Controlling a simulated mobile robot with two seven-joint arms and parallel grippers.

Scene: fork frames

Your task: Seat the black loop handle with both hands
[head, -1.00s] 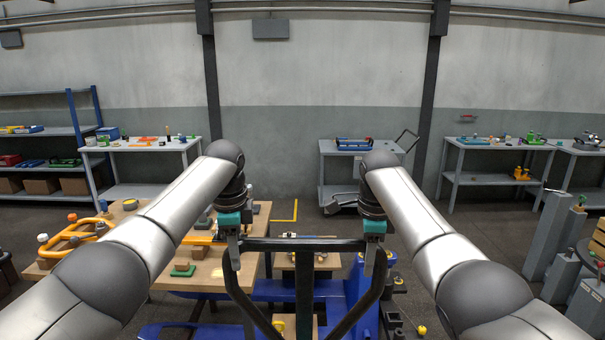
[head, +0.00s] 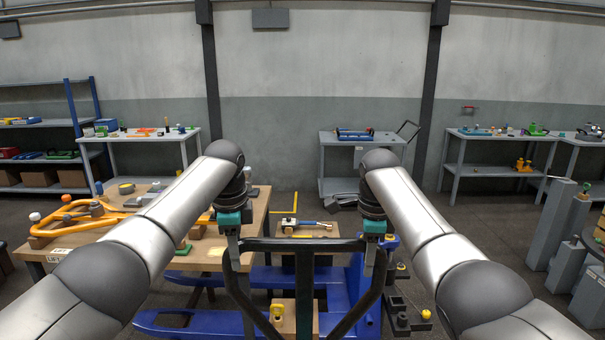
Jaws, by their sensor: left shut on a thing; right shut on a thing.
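The black loop handle (head: 303,244) is held level across the front of me, its top bar running between my two grippers. Its two side bars slope down and inward toward the bottom of the head view, where the lower end is cut off. My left gripper (head: 232,252) is shut on the handle's left corner. My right gripper (head: 374,252) is shut on its right corner. A blue pallet-truck-like frame (head: 260,284) stands low behind the handle, partly hidden by it. I cannot tell whether the handle touches anything below.
A wooden table (head: 215,256) with an orange tubular frame (head: 75,222) stands at the left. A small stand bears a blue-handled tool (head: 312,223) beyond the handle. Grey posts (head: 552,235) stand at the right. A cart (head: 340,153) is by the back wall.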

